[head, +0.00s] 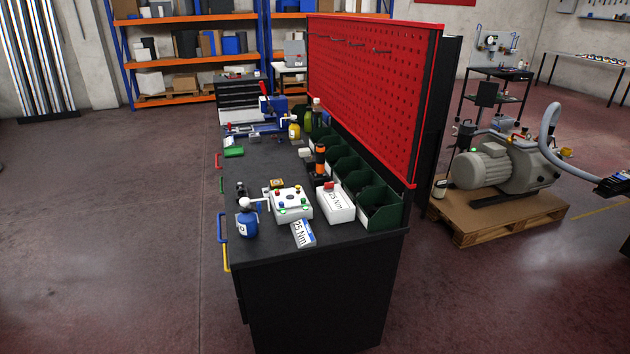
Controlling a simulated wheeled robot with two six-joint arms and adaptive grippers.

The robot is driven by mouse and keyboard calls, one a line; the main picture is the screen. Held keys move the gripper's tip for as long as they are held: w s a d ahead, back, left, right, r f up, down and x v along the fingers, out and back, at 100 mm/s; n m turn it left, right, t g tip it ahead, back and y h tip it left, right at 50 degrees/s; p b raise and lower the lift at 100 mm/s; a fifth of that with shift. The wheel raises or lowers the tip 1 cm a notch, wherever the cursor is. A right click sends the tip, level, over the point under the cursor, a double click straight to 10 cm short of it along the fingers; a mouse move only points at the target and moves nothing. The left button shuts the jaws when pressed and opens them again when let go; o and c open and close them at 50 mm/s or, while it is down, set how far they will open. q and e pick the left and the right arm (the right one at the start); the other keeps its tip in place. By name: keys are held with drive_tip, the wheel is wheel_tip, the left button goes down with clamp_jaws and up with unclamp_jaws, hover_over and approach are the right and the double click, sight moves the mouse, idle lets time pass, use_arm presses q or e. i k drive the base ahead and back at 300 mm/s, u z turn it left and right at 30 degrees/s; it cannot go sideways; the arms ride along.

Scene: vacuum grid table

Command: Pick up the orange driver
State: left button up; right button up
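The orange driver (320,158) appears to be the orange and black upright object on the dark workbench (270,251).
A pump (500,165) sits on a pallet at right. Floor at left is clear.

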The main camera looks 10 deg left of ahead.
sight(320, 148)
drive_tip(key=z, duration=0.6)
drive_tip(key=i, duration=0.4)
drive_tip(key=z, duration=0.25)
